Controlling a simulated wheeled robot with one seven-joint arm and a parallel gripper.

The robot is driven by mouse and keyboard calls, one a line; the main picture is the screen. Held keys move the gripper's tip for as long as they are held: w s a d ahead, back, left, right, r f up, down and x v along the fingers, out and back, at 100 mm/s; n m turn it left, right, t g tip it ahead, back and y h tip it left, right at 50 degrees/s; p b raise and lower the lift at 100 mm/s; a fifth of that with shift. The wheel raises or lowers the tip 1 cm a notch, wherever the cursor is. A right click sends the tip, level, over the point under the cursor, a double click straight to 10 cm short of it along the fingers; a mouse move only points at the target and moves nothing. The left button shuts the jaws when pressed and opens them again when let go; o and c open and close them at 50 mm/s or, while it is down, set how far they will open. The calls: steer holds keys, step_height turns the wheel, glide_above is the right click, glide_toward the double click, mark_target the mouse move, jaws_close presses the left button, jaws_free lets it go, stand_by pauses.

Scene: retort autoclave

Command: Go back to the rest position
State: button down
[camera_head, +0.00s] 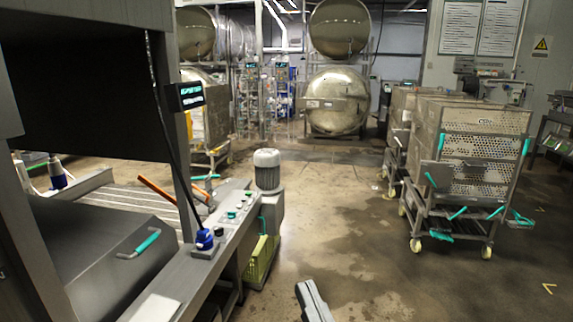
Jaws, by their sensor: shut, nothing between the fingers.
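A grey, angular piece (313,301), which looks like part of my own arm, rises from the bottom edge, right of centre, over the wet floor. No fingers or fingertips of my gripper can be made out in this view. Nothing is seen being held.
A machine with a control panel (232,214) and a grey motor (267,170) fills the left. A perforated metal basket cart (480,150) stands at right on casters. Round retort doors (337,102) are at the back. The floor (350,215) between is clear and wet in patches.

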steer(key=s+d+f+m+g+h, duration=0.1)
steer(key=s+d+f, duration=0.4)
steer(key=s, duration=0.5)
steer(key=s+d+f+m+g+h, duration=0.1)
steer(key=s+d+f+g+h, duration=0.2)
steer(key=s+d+f, duration=0.3)
steer(key=s+d+f+m+g+h, duration=0.1)
steer(key=s+d+f+h, duration=0.3)
steer(key=s+f, duration=0.6)
steer(key=s+d+g, duration=0.1)
steer(key=s, duration=0.3)
steer(key=shift+s+d+f+m, duration=0.15)
steer(key=shift+d+m, duration=0.15)
steer(key=shift+d, duration=0.1)
